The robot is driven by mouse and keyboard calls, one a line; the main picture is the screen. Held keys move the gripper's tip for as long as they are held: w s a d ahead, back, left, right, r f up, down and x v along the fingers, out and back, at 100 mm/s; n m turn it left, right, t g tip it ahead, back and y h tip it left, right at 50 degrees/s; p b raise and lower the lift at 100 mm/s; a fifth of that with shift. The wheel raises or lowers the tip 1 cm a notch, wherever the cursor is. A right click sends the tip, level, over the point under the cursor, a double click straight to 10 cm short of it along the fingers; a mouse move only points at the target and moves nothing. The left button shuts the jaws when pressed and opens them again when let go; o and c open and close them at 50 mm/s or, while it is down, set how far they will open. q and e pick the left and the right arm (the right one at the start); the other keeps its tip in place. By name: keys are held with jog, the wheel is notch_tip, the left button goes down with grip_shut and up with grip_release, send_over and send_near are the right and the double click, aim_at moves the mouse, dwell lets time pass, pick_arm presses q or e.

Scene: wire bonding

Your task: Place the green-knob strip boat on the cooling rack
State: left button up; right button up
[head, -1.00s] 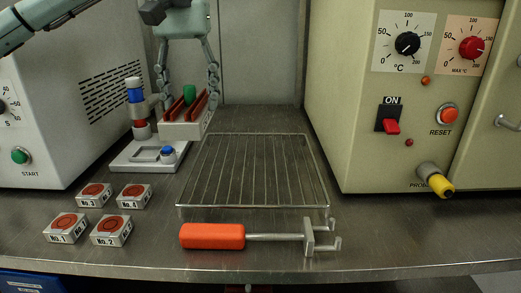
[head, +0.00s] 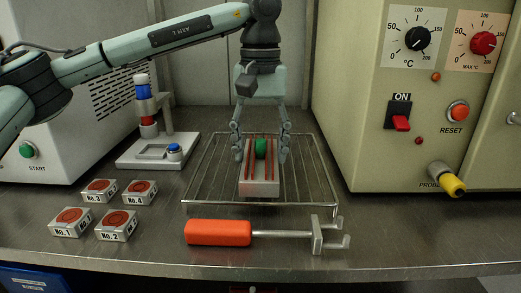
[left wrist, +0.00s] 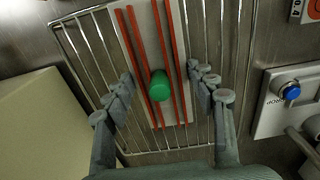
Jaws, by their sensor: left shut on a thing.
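The strip boat (head: 260,188) is a pale block with red strips along it and a green knob (head: 261,149) in the middle. My left gripper (head: 260,158) is shut on it from above, one finger at each side. The boat is level over the middle of the wire cooling rack (head: 310,172); I cannot tell whether it touches the wires. In the left wrist view the boat (left wrist: 178,108) and green knob (left wrist: 160,86) show between the fingers, with the rack (left wrist: 85,48) behind. My right gripper is not in view.
An orange-handled fork tool (head: 218,232) lies in front of the rack. Several numbered blocks (head: 116,226) sit at left. A small stand with a blue button (head: 174,149) is behind them. A beige oven (head: 370,140) bounds the right side.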

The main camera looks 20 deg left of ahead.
aim_at(260, 140)
pick_arm(q)
jog(key=shift+f, duration=0.15)
jog(key=shift+f, duration=0.15)
jog(key=o, duration=1.5)
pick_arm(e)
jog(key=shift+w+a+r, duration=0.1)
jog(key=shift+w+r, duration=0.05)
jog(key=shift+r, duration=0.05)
pick_arm(q)
jog(key=shift+r, duration=0.4)
notch_tip(260, 140, up, 11)
jog(key=shift+f+p, duration=0.2)
jog(key=shift+p, duration=0.4)
jog(key=shift+r, duration=0.45)
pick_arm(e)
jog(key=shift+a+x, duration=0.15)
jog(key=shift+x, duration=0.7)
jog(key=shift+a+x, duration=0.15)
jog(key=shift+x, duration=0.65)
